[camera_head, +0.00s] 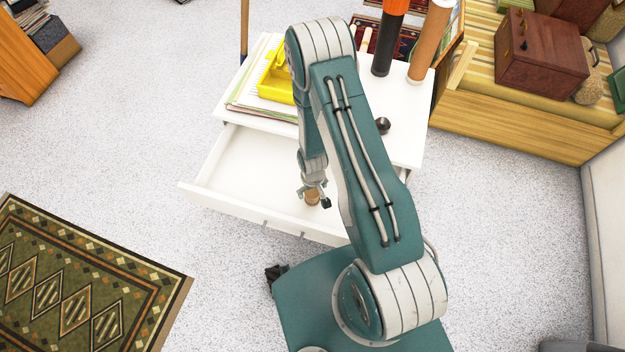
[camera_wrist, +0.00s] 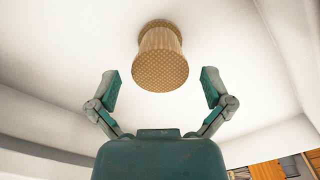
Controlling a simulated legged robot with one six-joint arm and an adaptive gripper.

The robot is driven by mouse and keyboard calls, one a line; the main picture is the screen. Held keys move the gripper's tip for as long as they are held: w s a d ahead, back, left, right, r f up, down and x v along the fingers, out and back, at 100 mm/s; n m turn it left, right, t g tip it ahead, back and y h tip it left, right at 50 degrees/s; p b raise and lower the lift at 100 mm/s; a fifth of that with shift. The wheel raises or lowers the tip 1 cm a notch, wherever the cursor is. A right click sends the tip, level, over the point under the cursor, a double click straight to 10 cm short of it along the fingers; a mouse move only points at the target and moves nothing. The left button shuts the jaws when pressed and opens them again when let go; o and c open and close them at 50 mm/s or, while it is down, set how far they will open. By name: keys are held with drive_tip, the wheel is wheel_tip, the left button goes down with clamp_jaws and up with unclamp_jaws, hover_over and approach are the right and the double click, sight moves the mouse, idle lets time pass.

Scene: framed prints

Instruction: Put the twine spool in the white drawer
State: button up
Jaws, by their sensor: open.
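The twine spool (camera_head: 311,197) is tan and sits inside the open white drawer (camera_head: 235,170), near its front right part. In the wrist view the spool (camera_wrist: 162,60) shows its patterned round end against the white drawer interior. My gripper (camera_head: 314,188) is inside the drawer area, right at the spool. In the wrist view my gripper (camera_wrist: 162,88) has its two fingers spread wide, one on each side, with visible gaps to the spool. The spool seems to rest on the drawer floor, though the contact is not clear. My arm hides the drawer's right part.
The white cabinet top (camera_head: 405,150) holds a yellow tray (camera_head: 277,85), papers, a dark knob-like object (camera_head: 382,125) and tall cylinders (camera_head: 388,40). A wooden bench with a brown case (camera_head: 540,60) stands right. A patterned rug (camera_head: 80,280) lies left. The drawer's left part is empty.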

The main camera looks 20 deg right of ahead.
wheel_tip(320, 180, up, 9)
wheel_tip(320, 180, up, 24)
drive_tip(key=t, duration=0.3)
hover_over(312, 191)
drive_tip(key=s+r+m+t, duration=0.1)
drive_tip(key=s+r+t, duration=0.1)
drive_tip(key=s+r, duration=1.2)
wheel_tip(312, 191, up, 4)
drive_tip(key=shift+s+r+m+t, duration=0.15)
drive_tip(key=shift+s+m+t, duration=0.15)
drive_tip(key=shift+m, duration=0.1)
drive_tip(key=shift+d, duration=0.1)
